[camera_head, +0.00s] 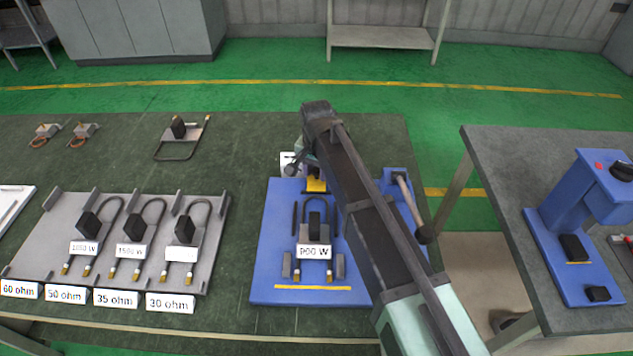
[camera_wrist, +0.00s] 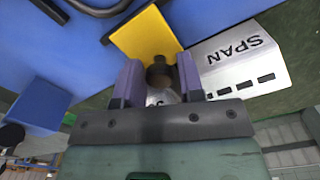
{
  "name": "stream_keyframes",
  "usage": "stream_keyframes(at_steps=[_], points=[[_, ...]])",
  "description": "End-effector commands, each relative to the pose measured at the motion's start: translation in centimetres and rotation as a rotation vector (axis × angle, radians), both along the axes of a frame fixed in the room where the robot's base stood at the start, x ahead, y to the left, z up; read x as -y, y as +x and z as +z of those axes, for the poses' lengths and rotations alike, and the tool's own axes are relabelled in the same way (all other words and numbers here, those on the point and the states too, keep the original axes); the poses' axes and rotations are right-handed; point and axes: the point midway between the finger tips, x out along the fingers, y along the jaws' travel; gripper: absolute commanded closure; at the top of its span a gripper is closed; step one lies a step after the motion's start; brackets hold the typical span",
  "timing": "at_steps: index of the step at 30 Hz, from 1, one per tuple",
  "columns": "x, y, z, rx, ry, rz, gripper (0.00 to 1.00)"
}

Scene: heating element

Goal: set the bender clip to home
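The blue bender fixture (camera_head: 265,270) stands on the green bench. It holds a heating element labelled 900 W (camera_head: 314,251). A yellow block, probably the bender clip (camera_head: 316,185), is at the fixture's far end, partly behind my arm. In the wrist view the yellow block (camera_wrist: 145,35) lies just beyond my fingertips. My gripper (camera_wrist: 160,80) has its two fingers apart, one on each side of a dark round knob (camera_wrist: 160,72). The knob nearly fills the gap, and I cannot tell whether the fingers press on it. In the head view my gripper (camera_head: 298,163) is mostly hidden by my arm.
A white plate marked SPAN (camera_wrist: 238,58) is close beside my right finger. A lever (camera_head: 410,205) stands at the fixture's right. A grey rack (camera_head: 45,235) with several elements is at left. A second table (camera_head: 490,170) with a blue press (camera_head: 595,195) is at right.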

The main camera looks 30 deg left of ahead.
Motion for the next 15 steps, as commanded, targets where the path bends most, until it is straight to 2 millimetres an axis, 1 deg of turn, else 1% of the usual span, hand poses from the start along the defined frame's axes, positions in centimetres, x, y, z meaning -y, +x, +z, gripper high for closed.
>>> stream_keyframes(at_steps=[6, 8, 13, 15], points=[[0.01, 0.0, 0.06, 0.0, 0.0, 0.0, 0.65], [0.01, 0.0, 0.06, 0.0, 0.0, 0.0, 0.72], [0.01, 0.0, 0.06, 0.0, 0.0, 0.0, 0.98], [0.01, 0.0, 0.06, 0.0, 0.0, 0.0, 1.0]])
